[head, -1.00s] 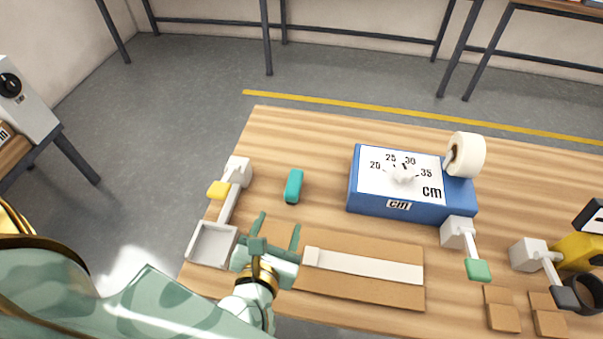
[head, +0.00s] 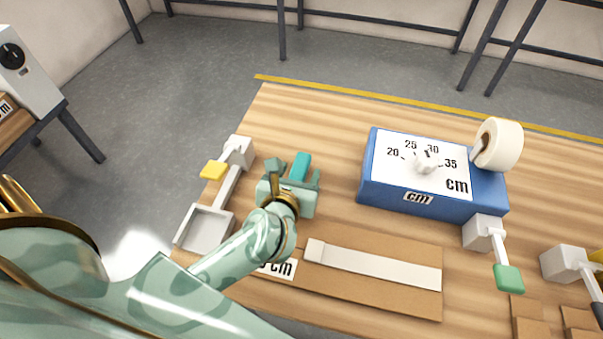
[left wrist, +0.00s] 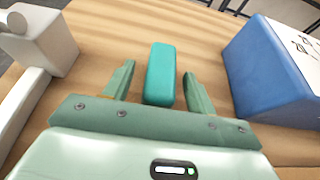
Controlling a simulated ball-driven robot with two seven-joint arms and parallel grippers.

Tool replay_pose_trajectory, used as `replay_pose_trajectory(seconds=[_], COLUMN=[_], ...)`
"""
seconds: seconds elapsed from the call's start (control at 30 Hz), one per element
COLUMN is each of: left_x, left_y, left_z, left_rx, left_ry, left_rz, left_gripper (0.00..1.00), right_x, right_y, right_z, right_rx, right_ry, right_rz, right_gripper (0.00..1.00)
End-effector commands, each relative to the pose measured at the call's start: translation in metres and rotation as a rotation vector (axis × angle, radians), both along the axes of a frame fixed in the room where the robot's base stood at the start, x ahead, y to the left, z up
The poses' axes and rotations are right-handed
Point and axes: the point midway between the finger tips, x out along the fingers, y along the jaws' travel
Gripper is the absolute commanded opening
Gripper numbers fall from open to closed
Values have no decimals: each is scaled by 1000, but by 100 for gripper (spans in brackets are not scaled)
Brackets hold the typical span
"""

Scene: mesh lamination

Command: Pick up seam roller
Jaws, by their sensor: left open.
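The seam roller appears to be the small teal block-like piece (head: 302,163) lying on the wooden table, left of the blue box; its near end is hidden by my gripper in the head view. My left gripper (head: 294,176) is open, with its fingers on either side of the teal piece. In the left wrist view the teal piece (left wrist: 161,72) stands between the two fingertips of the left gripper (left wrist: 159,76), with a visible gap on each side. My right gripper is not in view.
A blue box (head: 375,190) with a dial and a tape roll (head: 507,146) stands to the right. A grey tool with a yellow tab (head: 213,171) and a square tray (head: 205,230) lie left. A brown board with a white strip (head: 375,265) lies in front.

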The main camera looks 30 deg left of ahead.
Motion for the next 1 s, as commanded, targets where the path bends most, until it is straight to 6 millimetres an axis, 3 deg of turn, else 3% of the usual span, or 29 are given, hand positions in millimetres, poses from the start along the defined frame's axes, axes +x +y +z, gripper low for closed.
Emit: replay_pose_trajectory(seconds=[0.03, 0.13, 0.4, 0.6, 1.0], left_x=[8, 18, 21, 21, 21], left_y=[2, 5, 6, 6, 6], left_z=[-10, -12, -10, -10, -2], left_rx=[1, 2, 1, 1, 1], left_ry=[1, 2, 0, 0, -2], left_rz=[1, 0, 1, 1, 0], left_gripper=[56, 56, 56, 4, 4], right_x=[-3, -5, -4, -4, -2], right_y=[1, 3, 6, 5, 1], right_z=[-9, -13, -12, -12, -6], right_rx=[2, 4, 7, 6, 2], right_ry=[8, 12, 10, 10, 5], right_rz=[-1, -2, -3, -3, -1], right_gripper=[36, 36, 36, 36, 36])
